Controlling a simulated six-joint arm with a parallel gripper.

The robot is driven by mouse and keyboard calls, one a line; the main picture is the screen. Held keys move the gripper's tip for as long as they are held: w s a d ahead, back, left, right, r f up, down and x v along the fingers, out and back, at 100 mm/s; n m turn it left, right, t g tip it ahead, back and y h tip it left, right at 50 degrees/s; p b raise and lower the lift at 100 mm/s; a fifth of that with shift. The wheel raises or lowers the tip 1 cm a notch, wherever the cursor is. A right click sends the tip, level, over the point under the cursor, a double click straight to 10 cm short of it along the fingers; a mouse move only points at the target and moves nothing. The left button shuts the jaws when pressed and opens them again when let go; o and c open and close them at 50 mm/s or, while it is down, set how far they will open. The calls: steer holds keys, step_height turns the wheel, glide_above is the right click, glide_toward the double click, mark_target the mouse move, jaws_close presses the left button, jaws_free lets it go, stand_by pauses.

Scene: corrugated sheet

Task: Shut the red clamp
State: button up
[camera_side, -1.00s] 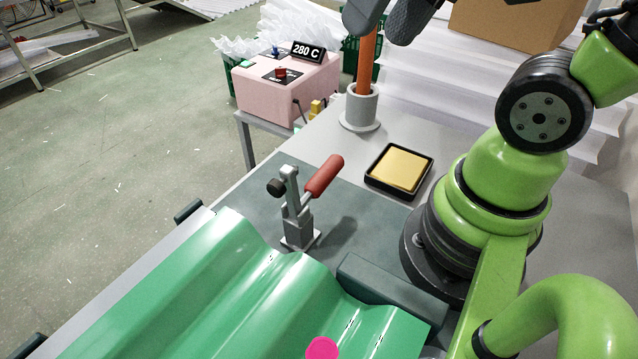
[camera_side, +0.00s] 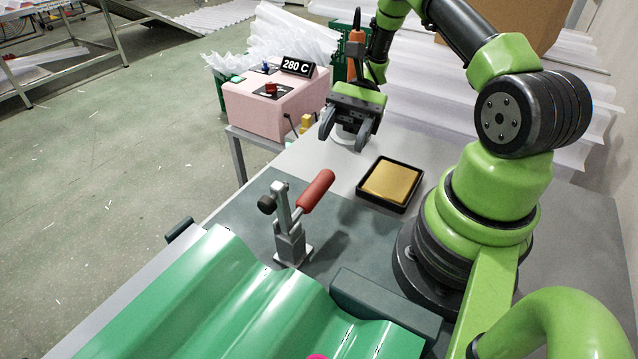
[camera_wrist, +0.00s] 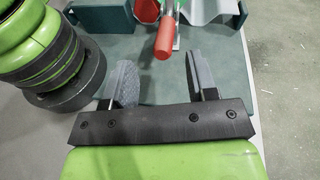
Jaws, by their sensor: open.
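The red clamp stands on the bench at the edge of the green corrugated sheet (camera_side: 235,290). It has a grey upright body (camera_side: 290,240), a black-tipped arm and a red handle (camera_side: 317,190) that slants up to the right. My gripper (camera_side: 344,131) is open and empty. It hangs above the bench, behind the clamp and apart from it. In the wrist view the red handle (camera_wrist: 165,38) shows beyond the gap between my open fingers (camera_wrist: 158,68). Most of the clamp body is cut off there.
An orange-handled tool (camera_side: 355,45) stands behind my gripper, its grey holder mostly hidden. A black-rimmed tray with a yellow pad (camera_side: 391,184) lies right of the clamp. A pink box reading 280 C (camera_side: 275,100) stands at the back left. A dark bar (camera_side: 385,308) borders the sheet.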

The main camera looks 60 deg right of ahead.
steer(key=f+m+y, duration=0.1)
steer(key=f+m+t, duration=0.1)
steer(key=s+f+m+t+y, duration=0.1)
steer(key=f, duration=0.1)
steer(key=shift+d+y, duration=0.3)
steer(key=shift+d, duration=0.05)
glide_toward(301, 207)
steer(key=a, duration=0.5)
steer(key=shift+s, duration=0.1)
jaws_close()
